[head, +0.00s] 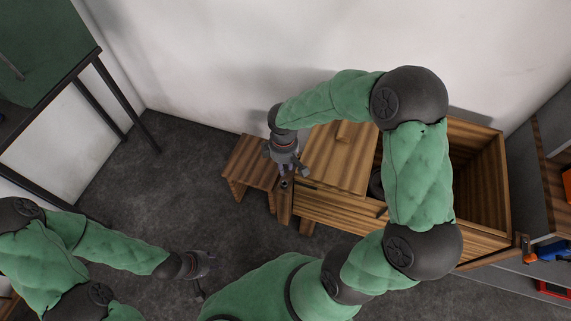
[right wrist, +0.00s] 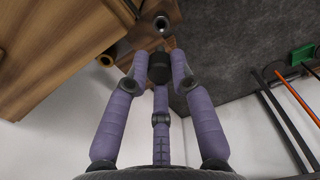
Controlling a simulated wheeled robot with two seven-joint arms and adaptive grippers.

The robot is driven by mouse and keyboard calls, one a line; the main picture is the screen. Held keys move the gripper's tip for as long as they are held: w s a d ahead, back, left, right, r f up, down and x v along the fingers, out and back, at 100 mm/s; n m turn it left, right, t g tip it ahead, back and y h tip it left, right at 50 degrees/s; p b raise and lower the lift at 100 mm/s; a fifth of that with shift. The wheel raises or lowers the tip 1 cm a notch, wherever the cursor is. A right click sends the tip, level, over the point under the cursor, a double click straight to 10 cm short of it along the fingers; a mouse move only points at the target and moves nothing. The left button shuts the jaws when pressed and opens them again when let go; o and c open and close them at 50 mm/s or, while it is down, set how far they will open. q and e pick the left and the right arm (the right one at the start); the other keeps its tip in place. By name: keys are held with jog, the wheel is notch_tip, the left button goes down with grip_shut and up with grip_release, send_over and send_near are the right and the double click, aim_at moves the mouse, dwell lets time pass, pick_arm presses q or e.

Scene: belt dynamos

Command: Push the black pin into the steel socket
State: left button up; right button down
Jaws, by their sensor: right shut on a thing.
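My right gripper (right wrist: 159,72) is shut on the black pin (right wrist: 159,66), which sits between its purple fingertips in the right wrist view. The steel socket (right wrist: 161,22) is a small grey ring with a dark hole, just beyond the pin's end. The pin appears apart from the socket, and the exact gap is hard to judge. In the head view my right gripper (head: 287,168) points down close by the socket (head: 284,183), and the pin is hardly visible there. My left gripper (head: 204,272) is low at the left, empty, with fingers spread.
A small wooden stool (head: 251,163) stands left of the socket. A large wooden chest (head: 345,210) with an open compartment at right stands beside it, partly hidden by my right arm. A tan ring (right wrist: 106,60) shows on the wood.

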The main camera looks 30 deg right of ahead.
jog(key=shift+f+b, duration=2.2)
jog(key=shift+f, duration=0.7)
jog(key=shift+f+b, duration=1.2)
jog(key=shift+f, duration=0.45)
jog(key=c, duration=1)
grip_release()
jog(key=shift+r, duration=0.2)
notch_tip(320, 180, up, 12)
jog(key=shift+a+f, duration=0.1)
jog(key=shift+f, duration=0.1)
